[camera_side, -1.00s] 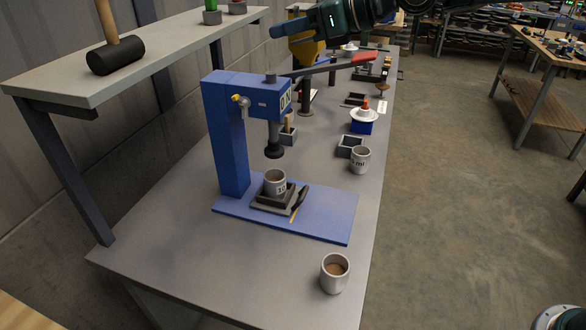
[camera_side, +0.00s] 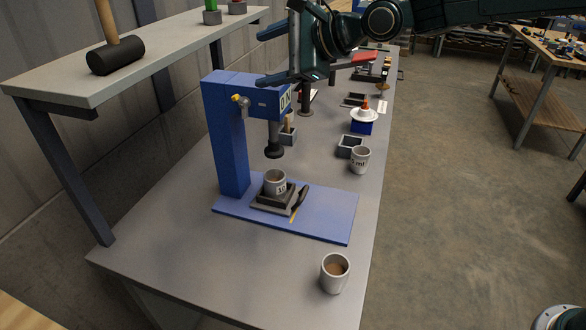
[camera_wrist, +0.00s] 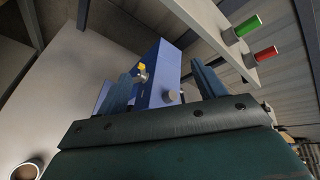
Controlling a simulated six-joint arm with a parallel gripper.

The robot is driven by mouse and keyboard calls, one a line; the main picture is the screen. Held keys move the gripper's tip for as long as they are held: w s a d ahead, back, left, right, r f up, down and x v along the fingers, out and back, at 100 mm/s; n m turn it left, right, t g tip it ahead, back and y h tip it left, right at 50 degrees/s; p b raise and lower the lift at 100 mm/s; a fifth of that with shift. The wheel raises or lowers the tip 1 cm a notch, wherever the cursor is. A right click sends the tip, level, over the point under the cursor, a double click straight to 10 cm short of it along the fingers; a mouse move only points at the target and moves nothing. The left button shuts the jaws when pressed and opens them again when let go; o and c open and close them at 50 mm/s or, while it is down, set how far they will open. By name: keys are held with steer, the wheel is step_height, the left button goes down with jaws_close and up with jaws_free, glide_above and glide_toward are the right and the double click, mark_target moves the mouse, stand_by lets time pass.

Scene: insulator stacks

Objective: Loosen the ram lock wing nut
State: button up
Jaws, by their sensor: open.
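The blue press (camera_side: 227,140) stands upright on its base plate on the bench. The ram lock wing nut (camera_side: 237,98), with a yellow end, sits on the side of the press head. It also shows in the wrist view (camera_wrist: 141,67), between my fingers and closer to the left one. The dark ram (camera_side: 274,145) hangs above a grey cup (camera_side: 275,182) in a dark holder. My gripper (camera_side: 268,57) is open and empty, above and beside the press head. Its two fingers also show in the wrist view (camera_wrist: 162,82), apart from the wing nut.
A shelf (camera_side: 150,62) with a black-headed mallet (camera_side: 115,55) and green and red items (camera_side: 212,14) is close on the left. A mug (camera_side: 334,273) stands at the front of the bench. Another cup (camera_side: 360,160) and small trays stand farther back. The front left bench is clear.

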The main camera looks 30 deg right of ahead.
step_height(320, 180, down, 3)
steer(key=a+n+h, duration=0.1)
steer(key=a+n, duration=0.1)
steer(key=n, duration=0.4)
steer(key=n+t+h, duration=0.1)
steer(key=n+h, duration=0.3)
steer(key=n, duration=1)
glide_toward(241, 107)
steer(key=f, duration=0.1)
steer(key=s+a+n+t+h, duration=0.2)
steer(key=s+n, duration=0.3)
steer(key=n, duration=1.4)
steer(key=shift+s+a+t+h, duration=0.2)
steer(key=shift+s+t+h, duration=0.1)
steer(key=shift+t+h, duration=0.35)
steer(key=shift+w+f, duration=0.1)
steer(key=shift+w, duration=0.05)
steer(key=x, duration=1.3)
steer(key=shift+w+f, duration=0.2)
steer(key=shift+w, duration=0.05)
